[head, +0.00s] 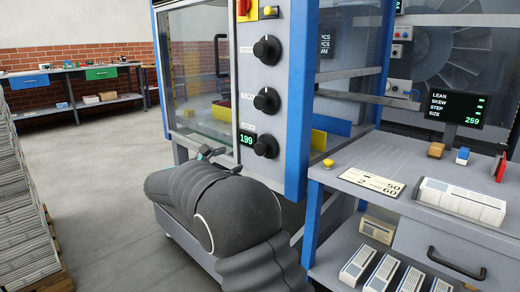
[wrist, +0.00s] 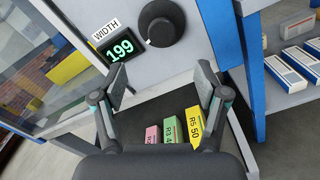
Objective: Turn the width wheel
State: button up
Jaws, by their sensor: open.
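The width wheel (head: 265,146) is the lowest of three black round knobs on the grey machine panel, beside a green display (head: 246,140) reading 199. In the wrist view the wheel (wrist: 161,23) is at the top middle, right of the WIDTH label (wrist: 106,31) and the 199 display (wrist: 121,47). My gripper (wrist: 162,84) is open, with nothing between its fingers. The fingertips are apart from the wheel, below it in the wrist view. In the head view my gripper (head: 216,156) is partly hidden by my dark arm, left of the wheel.
Two more knobs (head: 267,48) (head: 266,100) sit above the wheel. A blue post (head: 300,100) runs along the panel's right edge. Pink, green and yellow labelled blocks (wrist: 194,127) show below the panel. A grey bench (head: 440,222) with paper bundles stands right; open floor (head: 100,170) lies left.

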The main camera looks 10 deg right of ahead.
aim_at(258, 149)
jog(key=w+d+n, duration=0.2)
jog(key=d, duration=0.1)
jog(key=w+d+n, duration=0.1)
jog(key=w+d, duration=0.2)
jog(key=d, duration=0.1)
jog(key=w+d+n, duration=0.2)
jog(key=w+d, duration=0.1)
jog(key=d, duration=0.1)
jog(key=shift+d+n+p, duration=0.1)
jog(key=shift+n+p, duration=0.2)
jog(key=shift+p, duration=0.05)
jog(key=c, duration=1.1)
